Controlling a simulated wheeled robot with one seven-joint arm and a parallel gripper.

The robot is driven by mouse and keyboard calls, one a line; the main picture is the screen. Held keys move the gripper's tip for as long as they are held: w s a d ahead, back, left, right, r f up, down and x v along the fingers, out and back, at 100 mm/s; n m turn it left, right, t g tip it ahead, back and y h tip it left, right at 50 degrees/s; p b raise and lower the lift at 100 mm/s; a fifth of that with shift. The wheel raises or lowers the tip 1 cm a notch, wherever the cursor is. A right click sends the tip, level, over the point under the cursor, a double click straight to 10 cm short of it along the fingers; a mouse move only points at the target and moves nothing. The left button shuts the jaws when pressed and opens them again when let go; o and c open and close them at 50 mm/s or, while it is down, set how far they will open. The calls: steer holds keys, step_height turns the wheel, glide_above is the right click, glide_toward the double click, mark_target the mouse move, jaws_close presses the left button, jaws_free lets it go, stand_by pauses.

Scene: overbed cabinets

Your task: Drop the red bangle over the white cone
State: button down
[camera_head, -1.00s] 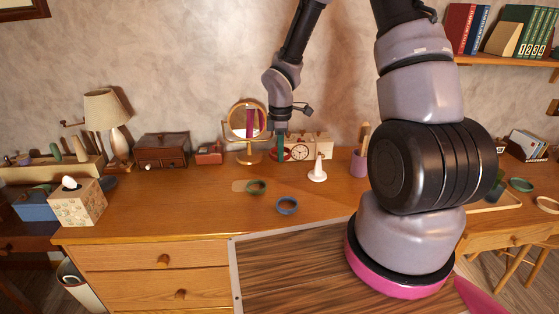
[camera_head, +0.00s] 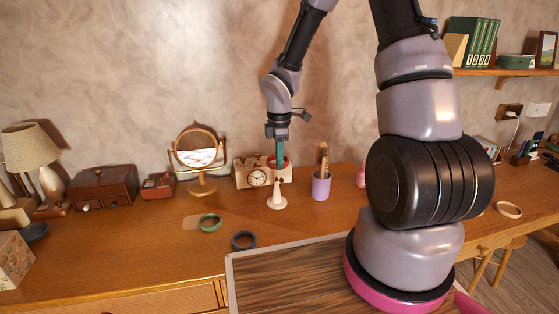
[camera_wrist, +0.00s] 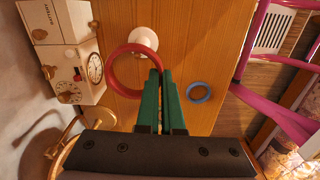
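The white cone (camera_head: 276,197) stands upright on the desk in the head view. My gripper (camera_head: 279,160) hangs fingers-down above it, and the red bangle (camera_head: 286,163) shows at its fingertips, above the cone's tip. In the wrist view the green fingers (camera_wrist: 164,72) are shut on one side of the red bangle (camera_wrist: 113,70). The bangle's ring extends to the left of the fingers there. The cone (camera_wrist: 144,38) shows beyond the bangle's upper rim, partly overlapped by it. I cannot tell the exact height gap.
A green ring (camera_head: 210,222) and a blue ring (camera_head: 244,240) lie on the desk at the front left. A white clock box (camera_head: 250,172) stands behind the cone, a purple pencil cup (camera_head: 321,186) to its right. A round mirror (camera_head: 199,150) stands at the left.

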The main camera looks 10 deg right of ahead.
step_height(320, 180, down, 9)
stand_by(0.8)
steer(key=shift+a, duration=0.1)
steer(key=c, duration=1)
jaws_free()
steer(key=shift+r, duration=0.1)
steer(key=shift+r, duration=3.95)
steer(key=shift+r, duration=0.1)
